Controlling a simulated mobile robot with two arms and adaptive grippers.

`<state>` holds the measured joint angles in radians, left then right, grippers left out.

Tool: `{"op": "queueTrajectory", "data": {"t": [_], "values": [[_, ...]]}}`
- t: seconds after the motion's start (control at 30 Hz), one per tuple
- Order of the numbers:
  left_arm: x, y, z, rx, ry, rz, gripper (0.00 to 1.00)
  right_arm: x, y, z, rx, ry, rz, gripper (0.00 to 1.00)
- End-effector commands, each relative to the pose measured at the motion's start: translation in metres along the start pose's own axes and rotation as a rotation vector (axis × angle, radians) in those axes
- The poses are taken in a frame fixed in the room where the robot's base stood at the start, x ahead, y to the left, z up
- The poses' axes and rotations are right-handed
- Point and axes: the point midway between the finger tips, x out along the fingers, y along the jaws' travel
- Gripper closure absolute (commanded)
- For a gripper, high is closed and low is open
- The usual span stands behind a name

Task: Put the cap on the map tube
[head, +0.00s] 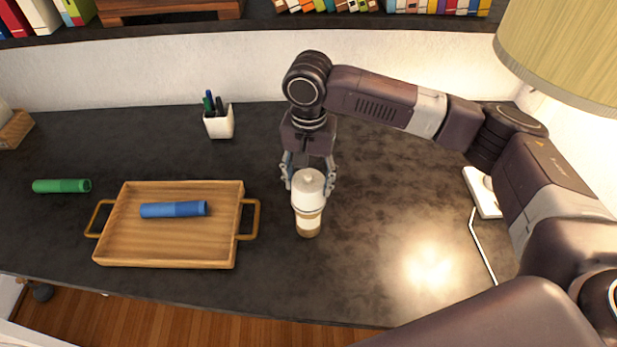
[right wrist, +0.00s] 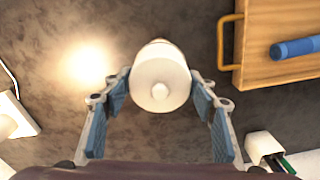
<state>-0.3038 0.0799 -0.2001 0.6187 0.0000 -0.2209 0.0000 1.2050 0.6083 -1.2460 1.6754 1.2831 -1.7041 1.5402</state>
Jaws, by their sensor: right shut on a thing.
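The white cap (head: 308,192), with a small round knob on top, is between the fingers of my right gripper (head: 309,184), which is shut on it. The cap also shows in the right wrist view (right wrist: 161,84), with blue-padded fingers on both sides. The map tube (head: 308,224), tan with a pale band, stands upright on the dark desk directly below the cap. The cap hides the tube's top, and I cannot tell whether it is seated on the tube or just above it. My left gripper is not in view.
A wooden tray (head: 166,253) with a blue roll (head: 174,210) lies left of the tube. A green roll (head: 62,186) is farther left. A white pen cup (head: 219,123) stands behind. A lamp (head: 560,45) is at right. Desk around the tube is clear.

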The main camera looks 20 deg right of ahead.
Motion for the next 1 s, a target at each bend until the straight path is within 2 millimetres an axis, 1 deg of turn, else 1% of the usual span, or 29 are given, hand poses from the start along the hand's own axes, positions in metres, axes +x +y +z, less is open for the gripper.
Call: {"op": "queueTrajectory", "data": {"t": [0.13, 0.17, 0.33, 0.53, 0.57, 0.7, 1.0], "values": [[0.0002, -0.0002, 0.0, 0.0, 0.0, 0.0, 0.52, 0.0001, -0.0002, 0.0, 0.0, 0.0, -0.001, 0.6], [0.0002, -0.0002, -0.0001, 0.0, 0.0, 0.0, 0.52, 0.0001, -0.0003, 0.0001, 0.0, 0.0, -0.001, 0.46], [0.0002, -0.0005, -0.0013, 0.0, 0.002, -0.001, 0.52, 0.0001, -0.0003, 0.0001, 0.0, 0.0, -0.001, 0.27], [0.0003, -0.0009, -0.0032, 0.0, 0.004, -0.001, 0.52, 0.0, -0.0003, 0.0001, 0.0, 0.0, -0.001, 0.27], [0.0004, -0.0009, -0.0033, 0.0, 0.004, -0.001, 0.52, 0.0001, -0.0003, 0.0002, 0.0, 0.0, -0.001, 0.24], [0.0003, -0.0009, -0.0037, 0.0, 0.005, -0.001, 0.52, 0.0001, -0.0002, 0.0001, 0.0, 0.0, -0.001, 0.09], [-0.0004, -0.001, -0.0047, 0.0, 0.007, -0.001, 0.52, -0.0005, -0.0002, 0.0001, 0.0, 0.0, -0.001, 0.09]]}}
